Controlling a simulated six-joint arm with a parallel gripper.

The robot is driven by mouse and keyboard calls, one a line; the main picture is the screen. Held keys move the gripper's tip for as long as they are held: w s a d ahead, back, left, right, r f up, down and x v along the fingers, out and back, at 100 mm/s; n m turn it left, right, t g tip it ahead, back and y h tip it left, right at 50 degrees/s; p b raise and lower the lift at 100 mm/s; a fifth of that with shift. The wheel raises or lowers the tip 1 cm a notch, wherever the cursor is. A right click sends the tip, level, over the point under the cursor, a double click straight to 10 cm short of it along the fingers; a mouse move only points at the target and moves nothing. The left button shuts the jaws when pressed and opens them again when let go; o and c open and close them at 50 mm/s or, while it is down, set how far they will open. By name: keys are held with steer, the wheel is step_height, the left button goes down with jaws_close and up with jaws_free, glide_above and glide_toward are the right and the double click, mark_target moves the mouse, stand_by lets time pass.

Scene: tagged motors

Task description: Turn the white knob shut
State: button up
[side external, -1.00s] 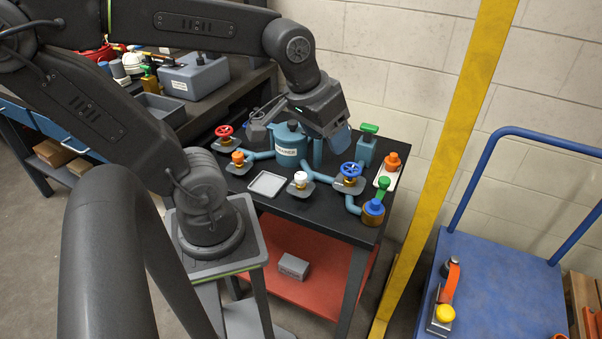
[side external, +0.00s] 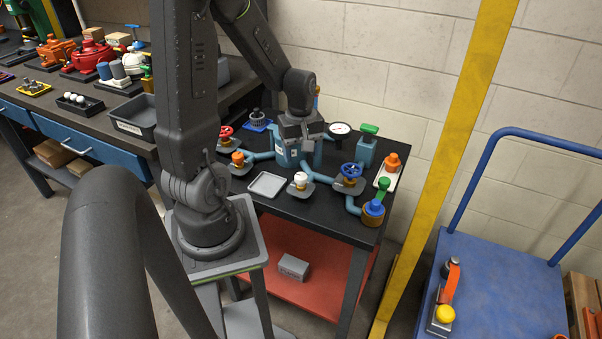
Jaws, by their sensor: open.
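The white knob (side external: 300,178) sits on a small grey plate with a brass-coloured stem, near the front middle of the black table. My gripper (side external: 303,147) points down above the table, behind the white knob in the picture and apart from it. It is open, with nothing seen between its fingers. It partly hides the teal tank (side external: 284,157). The white knob is fully in view.
A blue wheel (side external: 351,170) stands right of the white knob; a red wheel (side external: 225,132) and an orange knob (side external: 238,157) stand left. A grey tray (side external: 267,185) lies beside it. A gauge (side external: 340,128) and green-handled valve (side external: 369,130) stand behind. A yellow post (side external: 440,160) rises at right.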

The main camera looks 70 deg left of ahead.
mark_target(301, 175)
step_height(301, 175, down, 7)
steer(key=shift+f, duration=0.15)
stand_by(0.4)
steer(key=c, duration=0.9)
